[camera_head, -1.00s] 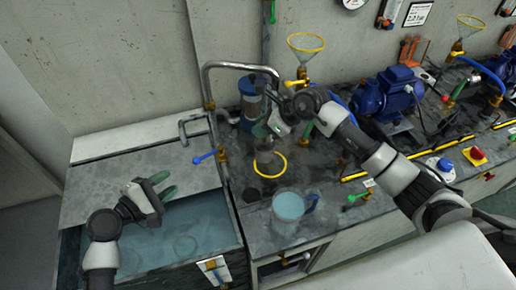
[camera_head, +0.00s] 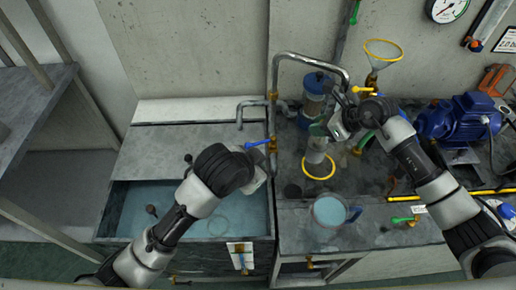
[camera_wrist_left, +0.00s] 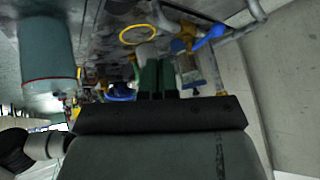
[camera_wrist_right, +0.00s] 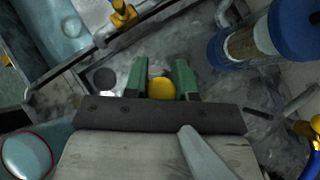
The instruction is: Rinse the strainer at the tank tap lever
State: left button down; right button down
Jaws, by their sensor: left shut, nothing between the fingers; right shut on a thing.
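My right gripper (camera_head: 334,128) is shut on the strainer (camera_head: 316,150), a greyish, partly see-through piece, and holds it over the worktop. A yellow ring (camera_head: 319,168) shows at its lower end. In the right wrist view, a yellow part (camera_wrist_right: 161,88) sits between the green fingers. The tap lever (camera_head: 258,143) is blue, on a brass valve at the tank's right edge. My left gripper is shut and empty; its fingertips (camera_wrist_left: 157,76) are together in the left wrist view. In the head view, its hand hides the fingers, just below the lever. The lever (camera_wrist_left: 210,35) appears right of these fingers.
The open water tank (camera_head: 130,238) lies left, partly under my left arm. A water jug (camera_head: 329,210) stands on the worktop near the front. A blue-capped canister (camera_head: 317,95) and pipe (camera_head: 310,60) stand behind the strainer. A blue pump (camera_head: 460,118) is at right.

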aim_at(261, 143)
pick_arm(q)
jog(key=w+f, duration=0.2)
jog(key=w+f+m+y, duration=0.1)
jog(key=w, duration=0.2)
jog(key=w+d+f+m+t, duration=0.1)
jog(key=w+f, duration=0.1)
jog(key=w, duration=0.1)
jog(key=shift+w+f, duration=0.25)
jog(key=shift+f, duration=0.05)
jog(key=shift+w+a+r, duration=0.1)
jog(key=shift+w+a, duration=0.15)
jog(key=shift+w, duration=0.25)
jog(key=shift+m, duration=0.3)
